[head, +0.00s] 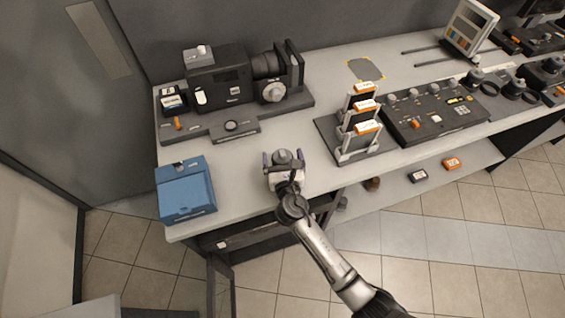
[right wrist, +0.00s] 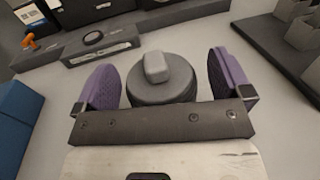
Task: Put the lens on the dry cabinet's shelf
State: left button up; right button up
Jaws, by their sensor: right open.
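A grey round piece with a raised knob on top, which looks like the lens (head: 282,156), stands on the pale bench near its front edge. In the right wrist view the lens (right wrist: 163,80) sits between the two purple fingers. My right gripper (head: 281,163) is open around it, with a gap visible on each side (right wrist: 163,88). A dark cabinet (head: 265,238) under the bench front, with a panel (head: 221,282) like an open door, looks like the dry cabinet. Its inside is mostly hidden. My left gripper is out of view.
A blue box (head: 185,189) stands to the left at the bench edge. A large camera (head: 222,85) on a dark base is behind. A stepped rack (head: 358,125) with orange-marked cards and a control panel (head: 432,108) are to the right. A lower shelf (head: 400,190) holds small items.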

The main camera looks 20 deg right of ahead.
jog(key=c, duration=1.3)
jog(key=shift+r, duration=0.1)
jog(key=shift+c, duration=0.4)
